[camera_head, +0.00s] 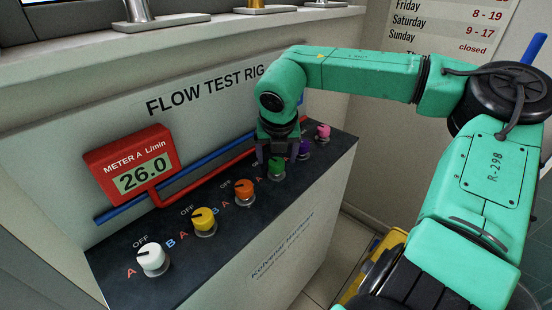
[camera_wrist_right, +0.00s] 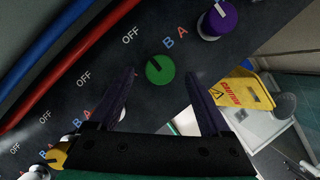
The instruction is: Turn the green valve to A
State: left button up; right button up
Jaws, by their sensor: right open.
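The green valve (camera_head: 278,169) is a round knob on the dark sloped top of the flow test rig. It also shows in the wrist view (camera_wrist_right: 160,70), where its dark pointer line appears to aim up-left toward OFF. A blue B is beside it; its own A is not clearly visible, perhaps behind a finger. My right gripper (camera_head: 279,157) is over the green valve. In the wrist view its two dark fingers are apart, one on each side of the knob, with no clear contact. My left gripper is out of view.
White (camera_head: 152,260), yellow (camera_head: 204,220) and orange (camera_head: 244,190) knobs line up on the left. Purple (camera_head: 304,149) and pink (camera_head: 323,131) knobs are on the right. A red meter (camera_head: 130,163) reads 26.0. Blue and red pipes run behind. A yellow caution sign (camera_wrist_right: 243,88) stands on the floor.

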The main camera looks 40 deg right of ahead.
jog(key=shift+x, duration=1.35)
grip_shut()
jog(key=shift+d+n+t+y+b, duration=0.15)
jog(key=shift+n+t+y+b, duration=0.3)
jog(key=shift+n+b, duration=1.15)
jog(key=n+y+b, duration=0.1)
jog(key=n+b, duration=0.1)
jog(key=n, duration=0.2)
jog(key=shift+d+y, duration=0.1)
jog(key=shift+y, duration=0.25)
jog(key=shift+n+y+b, duration=0.35)
jog(key=shift+n+y, duration=0.05)
jog(key=shift+n, duration=0.8)
jog(key=shift+d+r+n+y, duration=0.1)
jog(key=shift+n+y, duration=0.3)
jog(key=shift+n, duration=0.7)
